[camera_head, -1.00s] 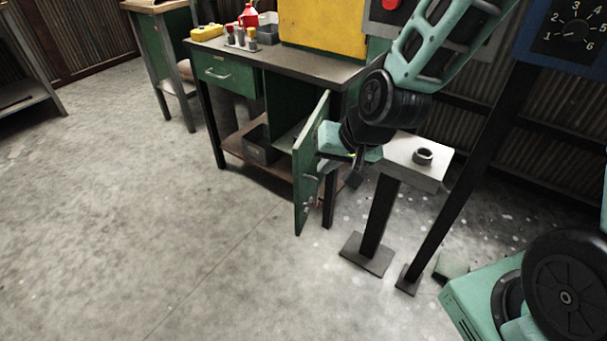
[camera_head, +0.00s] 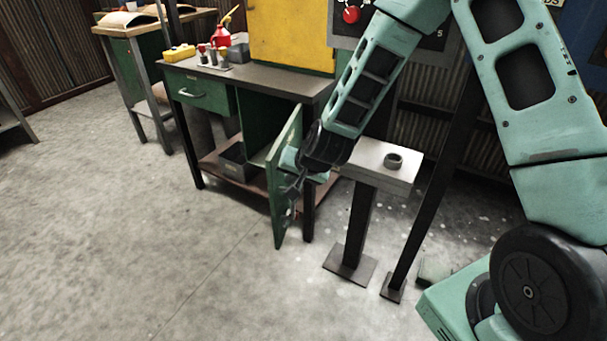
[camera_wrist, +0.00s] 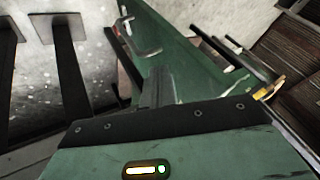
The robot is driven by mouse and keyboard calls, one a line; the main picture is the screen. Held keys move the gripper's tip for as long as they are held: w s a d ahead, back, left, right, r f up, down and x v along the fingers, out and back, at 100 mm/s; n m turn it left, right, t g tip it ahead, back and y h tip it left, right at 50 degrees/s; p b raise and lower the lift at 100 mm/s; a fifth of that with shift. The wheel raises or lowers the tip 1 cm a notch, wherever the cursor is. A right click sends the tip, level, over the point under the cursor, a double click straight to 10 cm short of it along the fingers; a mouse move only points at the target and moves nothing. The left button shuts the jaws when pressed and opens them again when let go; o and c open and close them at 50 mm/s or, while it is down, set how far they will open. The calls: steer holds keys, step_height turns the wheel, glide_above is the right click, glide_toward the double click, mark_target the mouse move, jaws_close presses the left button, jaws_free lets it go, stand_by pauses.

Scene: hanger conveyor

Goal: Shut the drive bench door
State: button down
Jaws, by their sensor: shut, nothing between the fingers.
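The green drive bench door (camera_head: 284,190) stands open, swung out from the front right of the bench (camera_head: 255,80). The bench's cupboard behind it shows open, with a shelf below. My gripper (camera_head: 291,185) is at the door's outer, right-hand face, partly hidden by my wrist. In the wrist view my gripper (camera_wrist: 155,88) is shut and empty, with its fingers pointing at the green door (camera_wrist: 185,50). A handle (camera_wrist: 140,45) shows on the door there. I cannot tell whether the fingers touch the door.
A metal stand (camera_head: 385,165) with a ring on top is close to the right of the door. A dark grey bin (camera_head: 236,163) sits on the bench's lower shelf. Bottles and a red can (camera_head: 222,38) stand on the bench top. The floor in front and left is clear.

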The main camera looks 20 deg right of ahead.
steer(key=shift+w+a, duration=0.7)
steer(key=shift+a, duration=0.25)
steer(key=shift+r, duration=0.1)
